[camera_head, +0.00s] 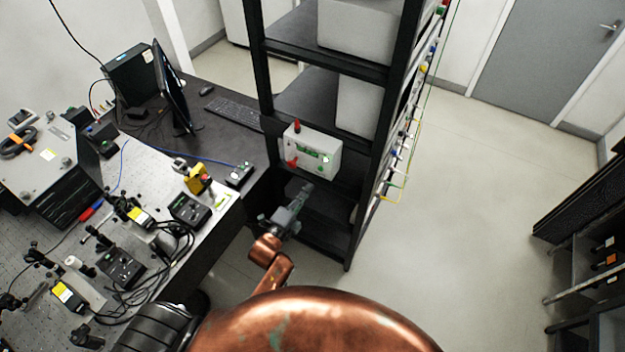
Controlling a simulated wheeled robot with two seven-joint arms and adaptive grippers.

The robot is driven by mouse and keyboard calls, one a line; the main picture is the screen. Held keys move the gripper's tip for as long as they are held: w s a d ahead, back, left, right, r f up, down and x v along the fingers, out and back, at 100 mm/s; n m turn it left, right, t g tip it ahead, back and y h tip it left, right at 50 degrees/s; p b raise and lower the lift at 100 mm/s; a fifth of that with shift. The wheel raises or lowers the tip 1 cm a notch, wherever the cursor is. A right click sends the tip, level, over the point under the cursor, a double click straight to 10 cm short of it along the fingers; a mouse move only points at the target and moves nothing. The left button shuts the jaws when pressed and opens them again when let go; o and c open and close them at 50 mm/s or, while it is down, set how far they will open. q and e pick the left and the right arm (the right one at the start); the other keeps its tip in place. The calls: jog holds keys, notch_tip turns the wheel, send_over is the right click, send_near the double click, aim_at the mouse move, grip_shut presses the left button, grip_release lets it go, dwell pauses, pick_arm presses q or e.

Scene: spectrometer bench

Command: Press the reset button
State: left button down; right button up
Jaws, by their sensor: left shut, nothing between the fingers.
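A white control box (316,151) is on the black rack, with a red piece on its top and a green-marked front. I cannot read which one is the reset button. My left gripper (304,190) is shut and empty. In the picture it is just below the box, its tips pointing up toward the box's front; a gap shows between them. My right gripper is not in view.
The black rack (376,150) has shelves and upright posts, with coloured cables along its right side. An optical bench (150,165) crowded with instruments and cables is at the left. A dark desk (215,128) holds a monitor and keyboard. The floor (440,220) to the right is clear.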

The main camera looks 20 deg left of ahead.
pick_arm(q)
jog(key=s, duration=0.2)
jog(key=s+a+b, duration=0.1)
jog(key=s, duration=0.2)
jog(key=shift+s+a+f, duration=0.2)
jog(key=shift+s, duration=0.1)
dwell(0.5)
